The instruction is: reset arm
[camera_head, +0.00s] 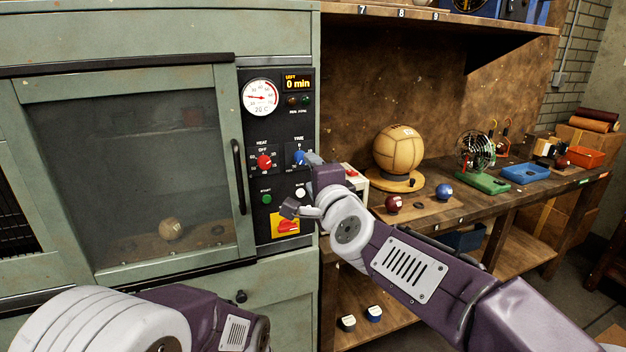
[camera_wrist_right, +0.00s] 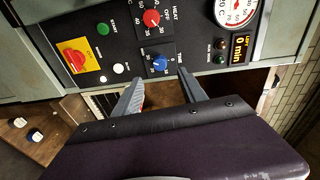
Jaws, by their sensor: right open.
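My right gripper (camera_head: 300,184) is open and empty in front of the oven's black control panel (camera_head: 277,128). In the right wrist view its two fingertips (camera_wrist_right: 160,80) are spread below the blue time knob (camera_wrist_right: 159,63), apart from each other with nothing between them. The same blue knob shows just above the gripper in the head view (camera_head: 299,157); whether a finger touches it I cannot tell. My left arm (camera_head: 170,318) shows at the bottom left, low in front of the oven; its gripper is out of view.
The green oven (camera_head: 150,65) is closed, with a ball (camera_head: 171,229) behind its glass; its display (camera_head: 298,84) reads 0 min. On the workbench (camera_head: 470,207) at right are a large tan ball (camera_head: 398,150), a dark red ball (camera_head: 394,203), a blue ball (camera_head: 444,191) and a fan (camera_head: 475,150).

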